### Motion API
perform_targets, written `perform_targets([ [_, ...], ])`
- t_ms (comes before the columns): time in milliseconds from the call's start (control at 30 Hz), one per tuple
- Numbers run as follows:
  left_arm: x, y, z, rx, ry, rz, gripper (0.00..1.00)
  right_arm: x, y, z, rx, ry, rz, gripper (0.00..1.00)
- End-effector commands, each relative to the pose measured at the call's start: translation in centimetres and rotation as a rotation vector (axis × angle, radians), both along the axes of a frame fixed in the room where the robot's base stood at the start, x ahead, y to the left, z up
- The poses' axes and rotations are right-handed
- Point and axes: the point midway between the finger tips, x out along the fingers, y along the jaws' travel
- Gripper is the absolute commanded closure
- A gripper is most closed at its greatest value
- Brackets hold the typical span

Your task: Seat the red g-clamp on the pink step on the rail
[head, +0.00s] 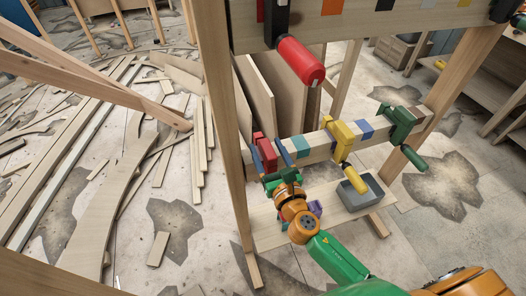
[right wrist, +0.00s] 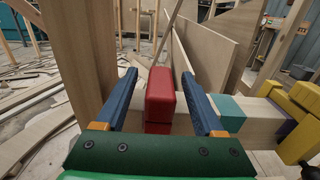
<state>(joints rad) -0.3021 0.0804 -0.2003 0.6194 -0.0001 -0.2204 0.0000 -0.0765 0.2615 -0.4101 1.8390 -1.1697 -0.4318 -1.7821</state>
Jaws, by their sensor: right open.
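The red g-clamp (head: 262,146) is on the left part of the pale rail (head: 320,150); its lower part is hidden by my right gripper (head: 270,160). In the right wrist view, the red clamp body (right wrist: 160,95) stands upright between the two blue fingers of my right gripper (right wrist: 158,78). The fingers are apart, with a visible gap on each side of the clamp. I cannot make out a pink step on the rail. The rail shows a teal patch (head: 302,144) and a blue patch (head: 365,131). My left gripper is not in view.
A yellow clamp (head: 343,139) and a green clamp (head: 400,122) sit farther right on the rail. A grey bin (head: 371,188) stands on the lower shelf (head: 265,228). A red handle (head: 300,61) hangs from the upper beam. A wooden post (head: 222,110) stands left of the gripper.

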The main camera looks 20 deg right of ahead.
Motion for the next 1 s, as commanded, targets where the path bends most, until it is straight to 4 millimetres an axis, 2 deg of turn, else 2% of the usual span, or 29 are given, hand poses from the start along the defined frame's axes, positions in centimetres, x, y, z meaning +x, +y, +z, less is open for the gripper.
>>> perform_targets([
  [100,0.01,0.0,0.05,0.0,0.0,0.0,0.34,0.8,0.02,0.05,-0.001,0.0,0.0,0.3],
  [267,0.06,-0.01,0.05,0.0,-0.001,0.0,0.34,0.78,0.02,0.01,-0.001,0.001,0.0,0.3],
  [500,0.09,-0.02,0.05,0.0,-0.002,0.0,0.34,0.75,0.01,0.02,-0.001,0.001,0.0,0.95],
  [533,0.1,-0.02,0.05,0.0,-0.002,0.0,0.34,0.75,0.01,0.01,-0.001,0.001,0.0,1.0],
  [1000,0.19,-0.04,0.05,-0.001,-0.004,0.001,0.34,0.74,0.01,0.0,-0.001,0.001,0.0,1.0],
])
